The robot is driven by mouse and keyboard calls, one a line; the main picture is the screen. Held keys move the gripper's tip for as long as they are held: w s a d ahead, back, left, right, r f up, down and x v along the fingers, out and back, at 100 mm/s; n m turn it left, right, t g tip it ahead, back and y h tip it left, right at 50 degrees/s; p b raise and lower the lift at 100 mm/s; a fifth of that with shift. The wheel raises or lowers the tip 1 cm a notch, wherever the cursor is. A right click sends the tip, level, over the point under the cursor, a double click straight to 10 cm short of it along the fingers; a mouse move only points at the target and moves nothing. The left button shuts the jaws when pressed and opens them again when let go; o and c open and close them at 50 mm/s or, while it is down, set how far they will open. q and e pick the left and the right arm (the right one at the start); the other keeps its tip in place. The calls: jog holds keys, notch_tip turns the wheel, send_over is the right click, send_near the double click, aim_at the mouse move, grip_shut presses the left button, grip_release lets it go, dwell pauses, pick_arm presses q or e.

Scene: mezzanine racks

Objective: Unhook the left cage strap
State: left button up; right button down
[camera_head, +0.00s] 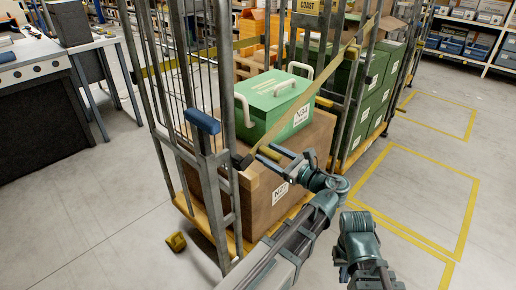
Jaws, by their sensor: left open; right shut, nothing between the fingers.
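A yellow strap (306,97) slants across the front of the wire roll cage (226,80), from the right post at the top down to the left front post. A dark hook (241,161) is at its lower end, against that post; whether it is latched cannot be told. My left gripper (264,156) is open just right of the hook, with a short yellow tab (270,152) by its fingers. Contact is unclear. My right gripper (343,266) is low at the bottom right, away from the strap, shut and empty; its fingers are mostly hidden.
The cage holds a brown carton (258,205) with a green lidded box (275,103) on top. A second cage with green crates (374,85) stands behind right. Yellow-marked floor (418,195) at right is clear.

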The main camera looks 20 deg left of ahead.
pick_arm(q)
jog(key=shift+a, duration=0.1)
grip_shut()
dwell(0.3)
dwell(1.1)
